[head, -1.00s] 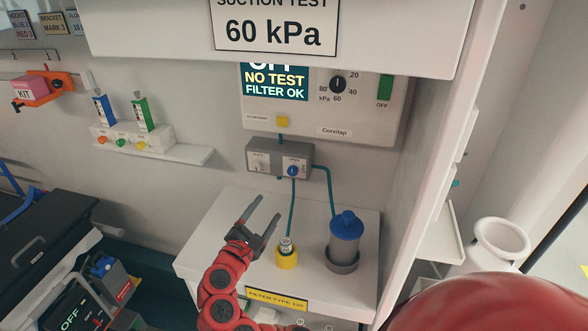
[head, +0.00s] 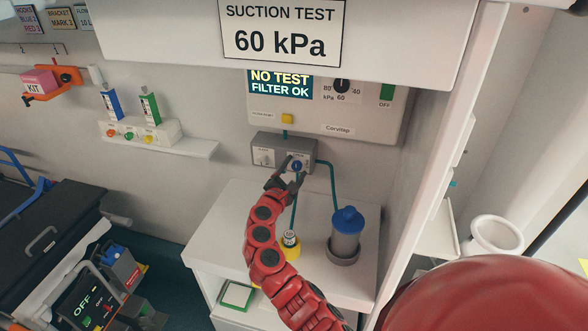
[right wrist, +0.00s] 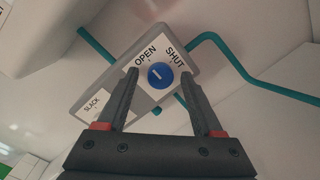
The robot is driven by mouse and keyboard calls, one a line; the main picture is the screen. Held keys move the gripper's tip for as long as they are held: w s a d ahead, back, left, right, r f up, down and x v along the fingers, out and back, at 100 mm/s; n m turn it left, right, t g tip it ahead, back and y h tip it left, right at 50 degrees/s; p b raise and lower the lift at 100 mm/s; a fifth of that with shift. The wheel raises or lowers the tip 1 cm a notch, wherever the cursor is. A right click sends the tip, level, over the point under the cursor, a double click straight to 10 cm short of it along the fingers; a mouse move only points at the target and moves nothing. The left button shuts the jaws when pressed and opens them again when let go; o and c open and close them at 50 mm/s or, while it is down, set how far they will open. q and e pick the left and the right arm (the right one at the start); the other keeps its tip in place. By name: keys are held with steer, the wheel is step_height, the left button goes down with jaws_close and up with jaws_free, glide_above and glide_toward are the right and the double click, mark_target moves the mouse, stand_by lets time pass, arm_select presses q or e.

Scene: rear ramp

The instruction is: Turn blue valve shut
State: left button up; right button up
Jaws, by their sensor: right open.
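The blue valve (head: 297,166) is a small round knob on the grey valve box (head: 262,143) under the suction unit. In the right wrist view the blue valve (right wrist: 160,75) sits between the words OPEN and SHUT, and its short white mark seems to lean towards OPEN. My right gripper (head: 293,170) is open in front of the valve. In the right wrist view its fingertips (right wrist: 161,73) appear on either side of the knob with gaps; contact cannot be seen. My left gripper is out of view.
Teal tubes (head: 334,185) run from the box. A blue-lidded canister (head: 346,230) and a small vial in a yellow holder (head: 290,243) stand on the white cabinet (head: 225,225) below. A sign (head: 283,30) hangs above. A white side wall (head: 430,150) stands to the right.

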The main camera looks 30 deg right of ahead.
jaws_close()
stand_by(0.3)
